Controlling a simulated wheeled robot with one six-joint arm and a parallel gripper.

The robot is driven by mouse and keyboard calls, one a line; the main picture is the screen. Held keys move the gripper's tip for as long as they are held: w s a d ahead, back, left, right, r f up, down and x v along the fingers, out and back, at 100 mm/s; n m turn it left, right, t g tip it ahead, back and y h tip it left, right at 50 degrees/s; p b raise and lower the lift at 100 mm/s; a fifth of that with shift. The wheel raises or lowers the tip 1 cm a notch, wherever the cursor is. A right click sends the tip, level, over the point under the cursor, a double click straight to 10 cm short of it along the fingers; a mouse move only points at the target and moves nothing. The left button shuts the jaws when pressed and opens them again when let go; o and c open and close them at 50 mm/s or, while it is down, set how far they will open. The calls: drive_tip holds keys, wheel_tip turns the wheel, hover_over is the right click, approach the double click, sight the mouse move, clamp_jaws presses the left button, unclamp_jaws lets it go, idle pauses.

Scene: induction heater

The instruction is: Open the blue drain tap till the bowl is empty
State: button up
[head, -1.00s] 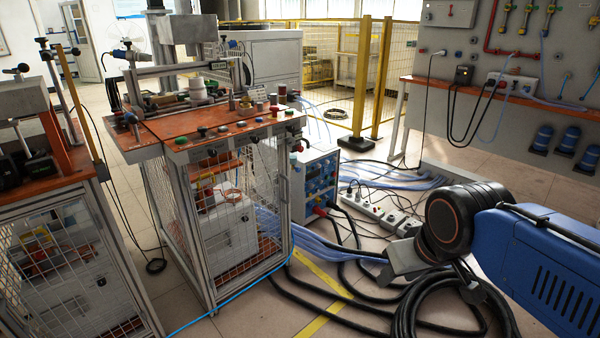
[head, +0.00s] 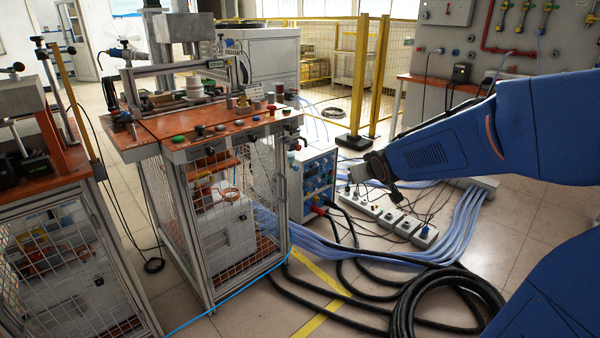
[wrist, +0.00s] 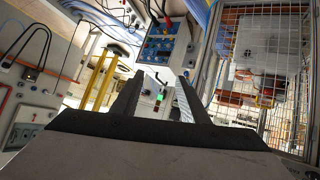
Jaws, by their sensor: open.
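I cannot pick out the blue drain tap or its bowl for certain in either view. The blue bowl-like parts low on the wall panel, seen earlier in the head view, are now hidden behind my arm. My gripper (head: 360,172) is small in the head view, just right of the grey box with the blue front (head: 318,176). In the wrist view my gripper (wrist: 158,95) has its two dark fingers spread apart, with nothing held between them. The blue front panel (wrist: 158,50) shows beyond the fingers.
The caged workbench (head: 215,135) stands left of my gripper. Power strips (head: 395,218), blue hoses (head: 465,225) and black cables (head: 345,295) cover the floor below. A yellow post (head: 358,75) and the wall panel (head: 455,40) stand behind.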

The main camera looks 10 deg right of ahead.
drive_tip(key=w+f+n+t+y, duration=0.1)
drive_tip(key=w+f+t+y, duration=0.15)
drive_tip(key=w, duration=0.85)
drive_tip(key=n+t+y, duration=0.3)
drive_tip(key=n+y, duration=0.1)
drive_tip(key=y, duration=0.4)
approach(297, 169)
drive_tip(key=shift+g, duration=0.25)
drive_tip(key=x, duration=0.8)
drive_tip(key=shift+r, duration=0.3)
clamp_jaws()
